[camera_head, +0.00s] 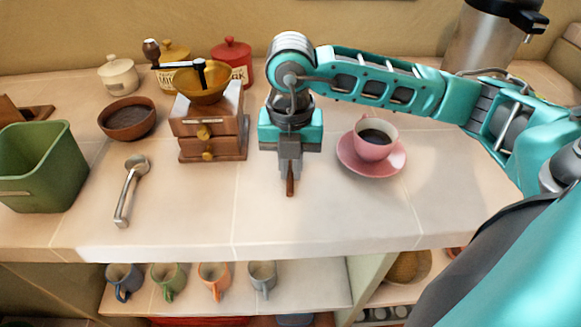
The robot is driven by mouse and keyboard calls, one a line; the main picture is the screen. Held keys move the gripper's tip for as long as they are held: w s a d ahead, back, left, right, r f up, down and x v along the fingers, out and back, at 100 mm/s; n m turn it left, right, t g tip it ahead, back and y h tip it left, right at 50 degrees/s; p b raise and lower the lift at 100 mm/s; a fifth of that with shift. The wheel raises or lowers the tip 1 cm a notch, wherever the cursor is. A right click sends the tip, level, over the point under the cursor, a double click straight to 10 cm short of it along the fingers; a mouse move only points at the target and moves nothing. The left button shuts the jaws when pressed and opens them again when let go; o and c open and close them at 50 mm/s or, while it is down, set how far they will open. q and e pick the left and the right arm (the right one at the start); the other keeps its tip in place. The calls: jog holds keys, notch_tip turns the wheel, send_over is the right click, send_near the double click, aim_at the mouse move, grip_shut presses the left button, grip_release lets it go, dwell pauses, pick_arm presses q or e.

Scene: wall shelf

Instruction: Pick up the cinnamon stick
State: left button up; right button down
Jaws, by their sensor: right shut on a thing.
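The cinnamon stick (290,184) is a short, thin brown stick, pointing down from the fingertips of my right gripper (290,168). The right gripper is shut on it above the light tiled counter (330,222), near the middle of the view. The stick's upper end is hidden between the fingers. I cannot tell whether its lower end touches the counter. My left gripper is not in view.
A pink cup (374,150) of dark liquid on a saucer (391,167) stands right of the gripper. A wooden coffee grinder (211,133), a metal scoop (130,185), a brown bowl (128,127) and a green bin (40,170) stand left. Mugs (215,281) sit on the shelf below.

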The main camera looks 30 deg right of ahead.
aim_at(290, 172)
notch_tip(290, 172, up, 20)
jog(key=p, duration=0.3)
jog(key=shift+p, duration=0.4)
jog(key=shift+s+f, duration=0.1)
